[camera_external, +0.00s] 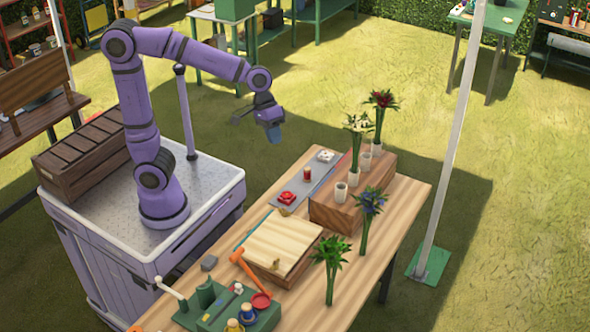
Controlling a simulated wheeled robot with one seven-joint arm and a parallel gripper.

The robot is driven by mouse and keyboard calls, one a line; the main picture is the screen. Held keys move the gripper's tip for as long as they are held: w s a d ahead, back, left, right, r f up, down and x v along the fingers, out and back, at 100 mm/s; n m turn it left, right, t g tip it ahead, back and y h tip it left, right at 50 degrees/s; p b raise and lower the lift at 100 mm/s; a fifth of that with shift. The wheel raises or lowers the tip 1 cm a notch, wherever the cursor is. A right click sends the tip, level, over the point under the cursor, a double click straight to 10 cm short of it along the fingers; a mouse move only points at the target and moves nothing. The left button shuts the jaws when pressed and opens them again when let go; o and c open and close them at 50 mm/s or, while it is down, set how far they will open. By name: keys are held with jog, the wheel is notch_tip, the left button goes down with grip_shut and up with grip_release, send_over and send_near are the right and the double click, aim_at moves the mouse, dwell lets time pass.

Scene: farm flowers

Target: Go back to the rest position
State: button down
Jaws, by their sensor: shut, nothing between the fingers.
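My gripper (274,133) hangs at the end of my raised arm, pointing down. It is shut and empty. It is in the air, above and behind the far left end of the wooden table (408,188), apart from everything on it. My arm rises from the purple base, bends at the top and reaches out to the right.
On the table stand a wooden block (322,211) with white vases, flower bunches (368,207), a light board (278,243), a grey mat (315,180) and a green tool tray (215,320). A pale pole (452,150) stands right of the table.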

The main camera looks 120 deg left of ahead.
jog(key=s+d+m+y, duration=0.1)
jog(key=s+d+m, duration=1.1)
jog(key=s+d, duration=0.4)
jog(key=shift+s+d+f+m+t+y, duration=0.15)
jog(key=shift+s+d+m+t+y, duration=0.2)
jog(key=shift+s, duration=0.75)
jog(key=shift+a, duration=0.1)
